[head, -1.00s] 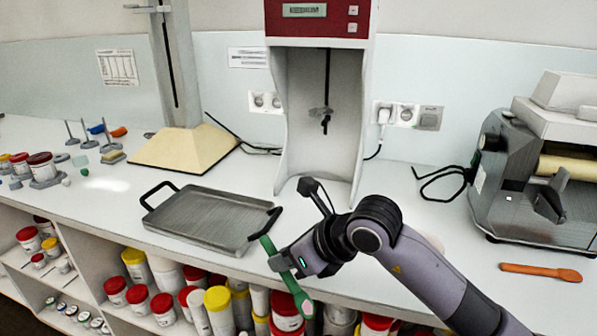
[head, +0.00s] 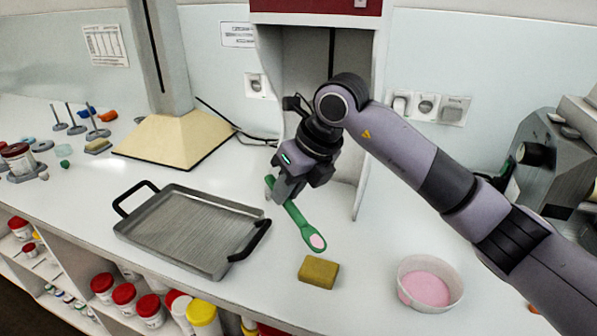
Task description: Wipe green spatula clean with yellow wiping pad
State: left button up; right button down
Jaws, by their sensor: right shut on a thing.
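My right gripper (head: 278,190) is shut on the green spatula (head: 303,222) near its handle end, just right of the metal tray. The spatula slants down to the right, and its spoon-like end carries a pink patch. The yellow wiping pad (head: 319,272) lies on the counter just below that end, with a small gap in the picture. My left gripper is not in view.
A grey metal tray (head: 180,258) with black handles stands left of the pad. A white bowl (head: 403,297) of pink cream stands to the right. Shelves with jars (head: 151,309) lie below the counter edge. A mixer stand rises behind the arm.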

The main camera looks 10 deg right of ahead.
jog(key=shift+w+d, duration=0.15)
jog(key=shift+w, duration=0.15)
jog(key=shift+s+f+b, duration=0.1)
jog(key=shift+f+b, duration=0.55)
jog(key=shift+f, duration=0.3)
jog(key=shift+f+b, duration=0.9)
jog(key=shift+f, duration=0.5)
jog(key=shift+f+b, duration=0.4)
jog(key=shift+f, duration=0.05)
jog(key=shift+w+a, duration=0.35)
jog(key=shift+w, duration=0.4)
jog(key=shift+s+d, duration=0.1)
